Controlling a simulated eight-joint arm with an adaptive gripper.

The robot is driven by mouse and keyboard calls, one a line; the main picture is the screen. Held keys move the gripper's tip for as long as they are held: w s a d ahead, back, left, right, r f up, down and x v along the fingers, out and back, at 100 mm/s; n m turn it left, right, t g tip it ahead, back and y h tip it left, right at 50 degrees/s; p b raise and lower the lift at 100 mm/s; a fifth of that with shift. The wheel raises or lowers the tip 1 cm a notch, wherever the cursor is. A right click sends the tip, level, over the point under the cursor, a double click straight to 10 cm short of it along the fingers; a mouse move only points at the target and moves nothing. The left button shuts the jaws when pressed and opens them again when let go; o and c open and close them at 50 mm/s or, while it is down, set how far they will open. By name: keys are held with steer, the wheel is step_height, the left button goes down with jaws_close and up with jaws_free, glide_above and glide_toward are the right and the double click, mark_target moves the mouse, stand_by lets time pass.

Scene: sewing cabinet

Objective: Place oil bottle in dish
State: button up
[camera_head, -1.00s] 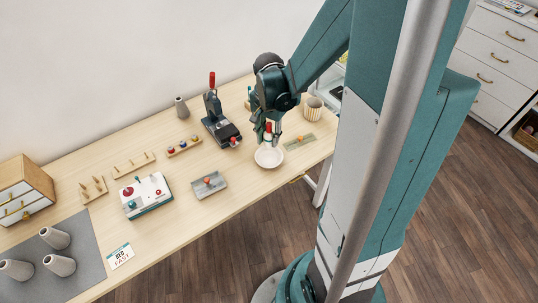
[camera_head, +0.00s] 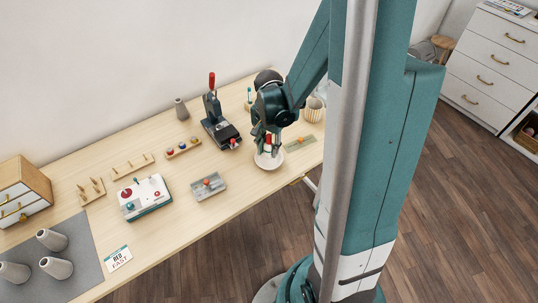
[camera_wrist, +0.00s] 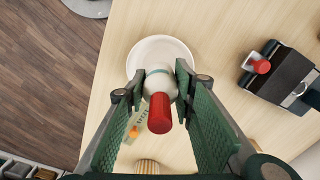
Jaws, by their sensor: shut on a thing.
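The oil bottle is white with a red cap (camera_wrist: 160,112). In the wrist view it stands between the fingers of my gripper (camera_wrist: 158,85), which is shut on it. The white round dish (camera_wrist: 150,49) lies beyond the bottle in the wrist view, and the bottle's far end overlaps its near part. In the head view my gripper (camera_head: 268,143) is above the dish (camera_head: 268,161), with the red cap (camera_head: 269,138) showing between the fingers. I cannot tell whether the bottle touches the dish.
A black press with a red handle (camera_head: 220,125) stands left of the dish. A grey tray (camera_head: 208,186) and a white device (camera_head: 144,197) are further left. The table's front edge is close.

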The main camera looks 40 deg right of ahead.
mark_target(269, 135)
steer(key=shift+f+b, duration=0.45)
steer(key=shift+f, duration=1.55)
steer(key=shift+f, duration=0.2)
steer(key=o, duration=0.6)
steer(key=shift+r, duration=0.25)
steer(key=shift+r+p, duration=1.25)
steer(key=shift+r, duration=4.7)
